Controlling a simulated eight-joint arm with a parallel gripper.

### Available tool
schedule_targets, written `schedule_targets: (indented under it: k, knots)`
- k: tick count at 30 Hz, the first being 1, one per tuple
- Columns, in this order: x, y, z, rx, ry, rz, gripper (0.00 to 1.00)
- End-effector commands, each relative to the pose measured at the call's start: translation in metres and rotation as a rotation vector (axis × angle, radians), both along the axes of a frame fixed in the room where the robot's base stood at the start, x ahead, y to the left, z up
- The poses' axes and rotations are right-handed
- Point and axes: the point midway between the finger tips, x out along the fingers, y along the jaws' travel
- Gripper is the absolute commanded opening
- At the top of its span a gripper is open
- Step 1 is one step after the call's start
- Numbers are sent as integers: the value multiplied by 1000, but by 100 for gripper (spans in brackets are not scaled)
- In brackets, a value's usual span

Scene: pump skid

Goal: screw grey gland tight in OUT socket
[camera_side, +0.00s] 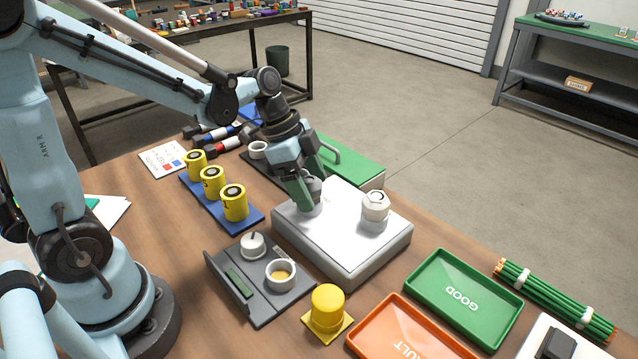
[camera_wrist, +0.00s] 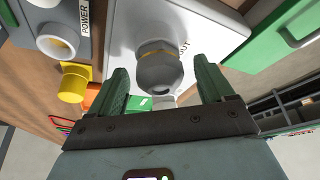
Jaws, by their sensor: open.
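The white box (camera_side: 345,248) stands in the middle of the bench. In the wrist view, the grey gland (camera_wrist: 158,72) stands at the socket beside the OUT label (camera_wrist: 184,47), with a thin yellowish ring near its base. I cannot tell how tight it is. My gripper (camera_side: 310,200) is over the left part of the box, fingers pointing down and partly hiding the gland (camera_side: 314,186). In the wrist view, my gripper (camera_wrist: 165,76) is open, with a green finger on each side of the gland and visible gaps. A pale gland (camera_side: 375,206) stands on the right of the box.
A grey fixture (camera_side: 250,295) with a white knob and a round cup is in front of the box. A yellow capped part (camera_side: 327,307), a green GOOD tray (camera_side: 465,298) and an orange tray (camera_side: 405,335) are nearby. Yellow cylinders (camera_side: 213,183) stand on a blue strip at left.

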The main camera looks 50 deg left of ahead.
Motion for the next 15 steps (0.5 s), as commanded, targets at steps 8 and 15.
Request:
schedule_targets:
  k: [8, 15]
  knots:
    - [-1, -1, 0, 0, 0, 224, 81]
    - [0, 0, 0, 0, 0, 394, 81]
